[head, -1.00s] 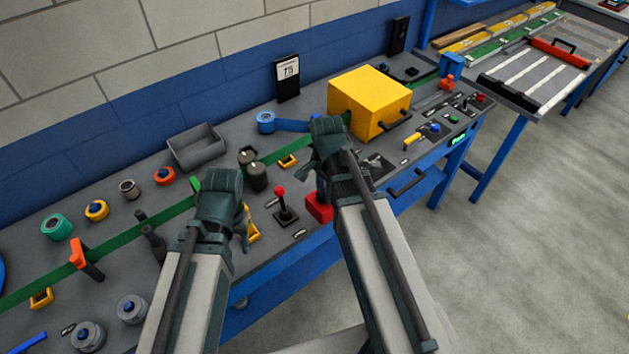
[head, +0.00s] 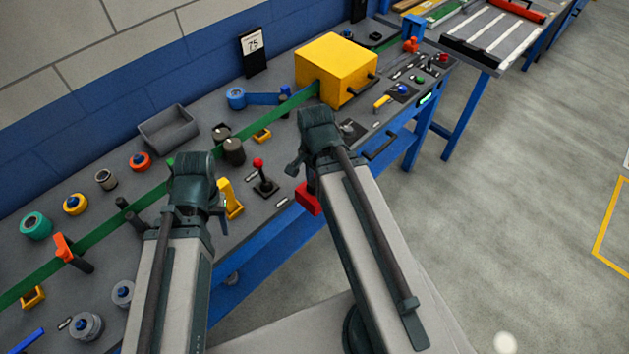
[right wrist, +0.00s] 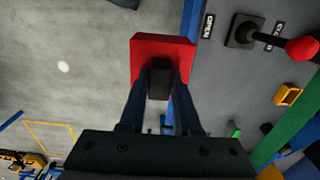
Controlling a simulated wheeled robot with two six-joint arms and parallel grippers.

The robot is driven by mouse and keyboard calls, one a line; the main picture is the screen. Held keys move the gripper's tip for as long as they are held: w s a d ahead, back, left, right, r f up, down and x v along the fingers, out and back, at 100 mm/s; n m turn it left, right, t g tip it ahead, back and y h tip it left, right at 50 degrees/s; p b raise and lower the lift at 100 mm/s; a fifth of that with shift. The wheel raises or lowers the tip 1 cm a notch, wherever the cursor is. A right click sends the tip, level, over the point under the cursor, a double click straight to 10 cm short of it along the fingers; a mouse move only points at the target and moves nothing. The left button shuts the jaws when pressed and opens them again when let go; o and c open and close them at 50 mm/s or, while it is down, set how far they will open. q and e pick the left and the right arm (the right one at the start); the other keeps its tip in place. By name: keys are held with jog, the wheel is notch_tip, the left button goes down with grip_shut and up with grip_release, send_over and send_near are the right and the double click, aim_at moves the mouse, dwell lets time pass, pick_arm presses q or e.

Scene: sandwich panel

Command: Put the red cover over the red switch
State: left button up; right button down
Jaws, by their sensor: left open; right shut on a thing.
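The red cover (head: 307,201) is a red block-like piece held at the panel's front edge in the head view. My right gripper (head: 309,182) is shut on it. In the right wrist view the red cover (right wrist: 148,46) sits at the fingertips, gripped by a dark block on its face. A small red button (head: 443,58), which looks like the red switch, is at the far right end of the panel, well away from the cover. My left gripper (head: 218,206) is open beside a yellow part; its fingers are mostly hidden by my wrist.
A joystick with a red knob (head: 258,163) stands left of the cover. A yellow box (head: 335,65) with a black handle stands between the cover and the far-right controls. A black bar handle (head: 380,146) juts at the front edge. Open floor lies to the right.

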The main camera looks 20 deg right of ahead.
pick_arm(q)
jog(key=shift+r, duration=0.15)
pick_arm(e)
jog(key=shift+r, duration=0.1)
notch_tip(320, 180, up, 7)
jog(key=p, duration=0.7)
pick_arm(q)
notch_tip(320, 180, up, 7)
jog(key=shift+f, duration=0.2)
pick_arm(e)
jog(key=shift+s, duration=0.1)
